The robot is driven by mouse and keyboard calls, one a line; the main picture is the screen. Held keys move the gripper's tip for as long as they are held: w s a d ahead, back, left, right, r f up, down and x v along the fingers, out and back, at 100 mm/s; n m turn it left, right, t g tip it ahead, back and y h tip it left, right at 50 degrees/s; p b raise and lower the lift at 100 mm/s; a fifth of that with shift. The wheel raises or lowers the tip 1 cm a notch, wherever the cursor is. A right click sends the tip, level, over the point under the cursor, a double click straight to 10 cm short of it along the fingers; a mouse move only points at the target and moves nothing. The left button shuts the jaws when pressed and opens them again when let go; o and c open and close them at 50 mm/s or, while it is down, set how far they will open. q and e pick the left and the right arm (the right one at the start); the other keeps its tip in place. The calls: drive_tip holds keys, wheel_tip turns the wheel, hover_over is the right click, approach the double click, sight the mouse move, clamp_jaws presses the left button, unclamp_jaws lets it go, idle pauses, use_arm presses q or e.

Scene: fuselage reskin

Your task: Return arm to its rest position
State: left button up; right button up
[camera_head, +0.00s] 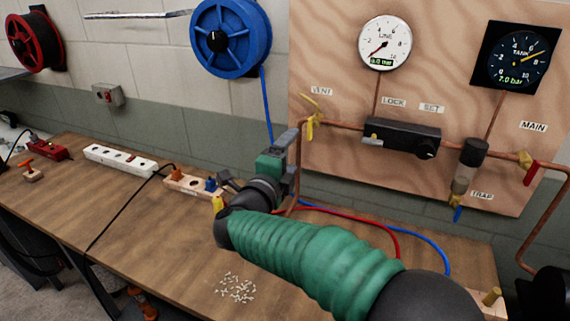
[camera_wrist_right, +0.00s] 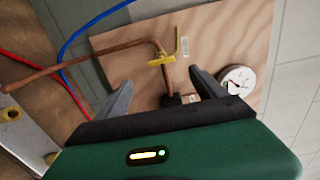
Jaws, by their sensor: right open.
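My right arm, in a green ribbed sleeve, reaches in from the lower right in the head view. Its gripper (camera_head: 283,150) is above the workbench, in front of the left edge of the wooden gauge panel (camera_head: 340,70). In the right wrist view the two fingers of the right gripper (camera_wrist_right: 160,92) stand wide apart with nothing between them touching. The yellow vent valve (camera_wrist_right: 161,59) and copper pipe show beyond the fingers. The vent valve also shows in the head view (camera_head: 311,127), just right of the gripper. My left gripper is not in view.
A blue hose reel (camera_head: 230,38) hangs on the wall. Red and blue hoses lie behind my right arm. The bench's front left is clear except for a black cable.

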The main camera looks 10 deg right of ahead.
drive_tip(key=shift+v, duration=1.6)
drive_tip(key=shift+f, duration=0.1)
